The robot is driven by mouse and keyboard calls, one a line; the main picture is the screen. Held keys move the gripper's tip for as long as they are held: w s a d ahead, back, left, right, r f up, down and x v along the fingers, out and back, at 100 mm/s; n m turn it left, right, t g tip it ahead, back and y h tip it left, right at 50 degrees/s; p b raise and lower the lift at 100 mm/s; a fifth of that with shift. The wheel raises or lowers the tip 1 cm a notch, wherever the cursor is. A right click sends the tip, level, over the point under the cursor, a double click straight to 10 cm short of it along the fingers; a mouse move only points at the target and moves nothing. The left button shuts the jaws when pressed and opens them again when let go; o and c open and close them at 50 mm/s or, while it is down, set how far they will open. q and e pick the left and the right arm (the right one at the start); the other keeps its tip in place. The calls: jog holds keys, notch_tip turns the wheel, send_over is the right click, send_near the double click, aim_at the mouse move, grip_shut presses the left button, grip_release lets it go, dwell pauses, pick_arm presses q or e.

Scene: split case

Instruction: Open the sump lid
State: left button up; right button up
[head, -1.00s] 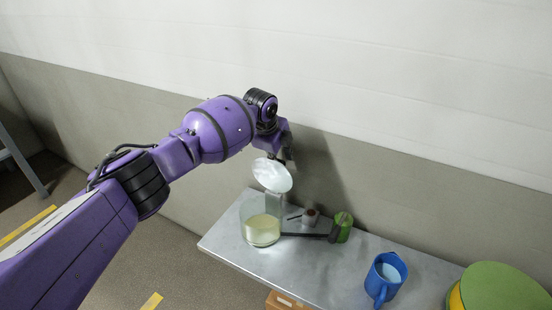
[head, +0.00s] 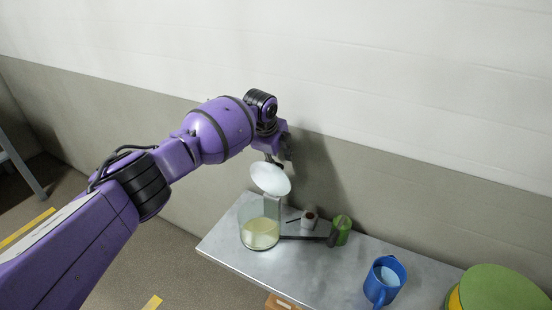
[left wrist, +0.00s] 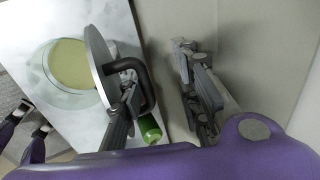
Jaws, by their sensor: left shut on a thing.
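The sump is a clear glass vessel (head: 259,234) with pale yellow contents, standing on the left end of the metal table. Its round lid (head: 270,179) is tilted up over the vessel's back side, so the mouth is uncovered. In the left wrist view the vessel (left wrist: 72,66) shows open, with the lid (left wrist: 97,62) nearly edge-on beside it. My left gripper (head: 281,160) is behind the lid, shut on its dark loop handle (left wrist: 147,84). The exact finger contact is hard to see.
A blue jug (head: 386,280) and a green round-topped thing (head: 497,288) are further right. The wall is close behind the table (head: 235,258).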

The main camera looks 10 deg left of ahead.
pick_arm(q)
jog(key=shift+o, duration=0.2)
jog(key=shift+t, duration=0.3)
jog(key=w+r, duration=0.1)
jog(key=r, duration=0.1)
jog(key=w+r+p, duration=0.1)
jog(key=r, duration=0.1)
jog(key=shift+w+d, duration=0.1)
jog(key=shift+w, duration=0.05)
jog(key=shift+o, duration=0.7)
notch_tip(320, 180, up, 2)
jog(key=shift+w+r+p, duration=0.1)
jog(key=shift+p, duration=0.25)
jog(key=shift+r+p, duration=0.3)
jog(key=shift+r, duration=0.65)
jog(key=shift+c, duration=0.3)
jog(key=shift+r, duration=0.4)
jog(key=shift+c, duration=0.6)
jog(key=shift+s+f, duration=0.45)
pick_arm(e)
jog(key=w+r, duration=0.2)
jog(key=r, duration=0.1)
jog(key=shift+r, duration=0.15)
